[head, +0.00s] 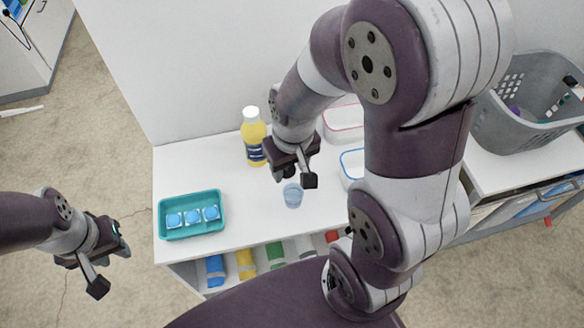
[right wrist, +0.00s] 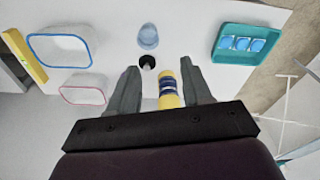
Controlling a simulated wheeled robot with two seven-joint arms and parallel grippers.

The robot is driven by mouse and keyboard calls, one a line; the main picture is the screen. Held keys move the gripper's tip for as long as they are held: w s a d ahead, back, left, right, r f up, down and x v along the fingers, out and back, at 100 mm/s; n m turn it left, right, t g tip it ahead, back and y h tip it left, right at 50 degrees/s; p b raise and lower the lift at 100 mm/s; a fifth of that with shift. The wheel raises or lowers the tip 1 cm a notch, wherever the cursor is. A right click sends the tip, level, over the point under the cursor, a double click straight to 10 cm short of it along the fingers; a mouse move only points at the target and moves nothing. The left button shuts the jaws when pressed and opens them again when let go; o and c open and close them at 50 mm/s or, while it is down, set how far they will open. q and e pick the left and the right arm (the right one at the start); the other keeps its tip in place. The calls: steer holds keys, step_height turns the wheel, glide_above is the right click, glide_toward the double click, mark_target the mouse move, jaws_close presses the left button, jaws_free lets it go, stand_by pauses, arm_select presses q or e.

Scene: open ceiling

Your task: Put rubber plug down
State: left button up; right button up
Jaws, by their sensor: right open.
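A small dark round thing, which looks like the rubber plug (right wrist: 147,62), shows in the right wrist view beside the clear blue cup (right wrist: 148,38). It appears to be on the white tabletop, between the fingertip ends and nearer the left finger. In the head view I cannot make it out clearly near my gripper. My right gripper (head: 299,178) is over the table, just behind the blue cup (head: 293,196). Its fingers are spread in the right wrist view (right wrist: 163,72), with nothing held. My left gripper (head: 108,268) is open and empty, left of the table over the floor.
A yellow bottle (head: 254,138) stands behind my right gripper. A teal tray (head: 191,233) with blue-topped items is at the table's left front. Blue-rimmed (right wrist: 60,50) and pink-rimmed (right wrist: 84,95) boxes stand right in the head view. A grey basket (head: 530,140) is far right.

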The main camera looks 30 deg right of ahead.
steer(key=o, duration=0.5)
steer(key=shift+s+d+f+b, duration=0.15)
steer(key=shift+s+f+b, duration=0.5)
steer(key=shift+s+f, duration=0.4)
steer(key=shift+o, duration=0.7)
steer(key=f, duration=0.1)
steer(key=w+f+b, duration=0.1)
steer(key=d+f, duration=0.1)
steer(key=shift+w+f+m+g+b, duration=0.1)
steer(key=shift+w+m+g+b, duration=0.2)
steer(key=shift+b, duration=0.1)
steer(key=w+d+f+m+b, duration=0.1)
steer(key=w+d+f+m, duration=0.2)
steer(key=w+m, duration=0.4)
steer(key=w+d+f+m+b, duration=0.2)
steer(key=w+f+m, duration=0.2)
steer(key=w, duration=0.4)
steer(key=shift+m+g, duration=0.3)
steer(key=f, duration=0.3)
steer(key=f+p, duration=0.1)
steer(key=f, duration=0.3)
steer(key=f+p, duration=0.1)
steer(key=f, duration=0.3)
steer(key=shift+w+f, duration=0.35)
steer(key=shift+f, duration=0.15)
steer(key=shift+c, duration=0.3)
